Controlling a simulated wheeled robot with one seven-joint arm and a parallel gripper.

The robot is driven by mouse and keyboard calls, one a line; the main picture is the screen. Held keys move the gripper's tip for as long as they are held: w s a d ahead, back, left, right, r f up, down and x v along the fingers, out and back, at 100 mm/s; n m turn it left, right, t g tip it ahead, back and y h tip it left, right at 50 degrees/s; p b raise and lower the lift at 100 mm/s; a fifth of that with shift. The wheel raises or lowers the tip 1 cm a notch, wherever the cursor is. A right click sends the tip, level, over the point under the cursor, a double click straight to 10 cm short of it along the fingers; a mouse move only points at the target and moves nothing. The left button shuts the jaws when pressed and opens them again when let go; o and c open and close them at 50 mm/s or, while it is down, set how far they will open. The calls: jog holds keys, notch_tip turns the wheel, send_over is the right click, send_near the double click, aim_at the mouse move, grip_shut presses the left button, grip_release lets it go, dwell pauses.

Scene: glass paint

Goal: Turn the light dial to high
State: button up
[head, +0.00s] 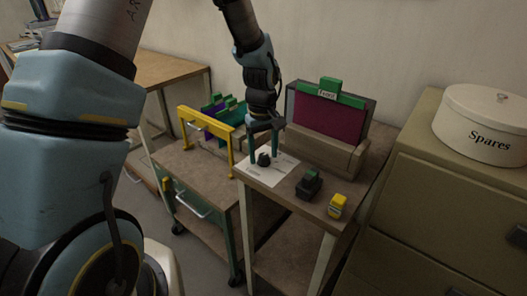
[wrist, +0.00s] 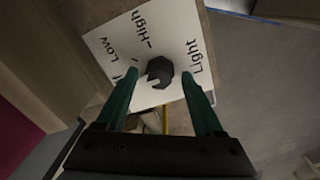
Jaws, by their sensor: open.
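The light dial is a small dark faceted knob (head: 264,159) on a white label sheet (head: 280,176) at the left end of the small table. In the wrist view the dial (wrist: 160,72) sits on the sheet (wrist: 113,44) with the words Low, High and Light; another word is partly hidden by a finger. A lighter notch shows on the knob's lower left side; which mark it points to I cannot tell clearly. My gripper (head: 264,149) points down over the dial, open, with one green finger on each side. In the wrist view gaps show between the fingers (wrist: 160,88) and the knob.
A black-and-green block (head: 309,184) and a yellow block (head: 338,206) stand right of the sheet. Behind is a holder with a maroon panel (head: 326,116). A cart with a yellow rail (head: 205,133) is at left, and a cabinet with a Spares tin (head: 487,125) at right.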

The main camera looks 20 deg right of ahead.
jog(key=shift+c, duration=0.2)
grip_shut()
jog(key=shift+m, duration=0.3)
jog(key=m, duration=0.3)
jog(key=shift+m, duration=0.3)
jog(key=m, duration=0.4)
jog(key=shift+m, duration=0.3)
jog(key=m+p, duration=0.1)
jog(key=m, duration=0.3)
jog(key=shift+r+m, duration=0.1)
jog(key=shift+m, duration=0.2)
jog(key=shift+d+m+p, duration=0.1)
jog(key=shift+m+p, duration=0.55)
jog(key=shift+m, duration=1.55)
jog(key=shift+w, duration=0.1)
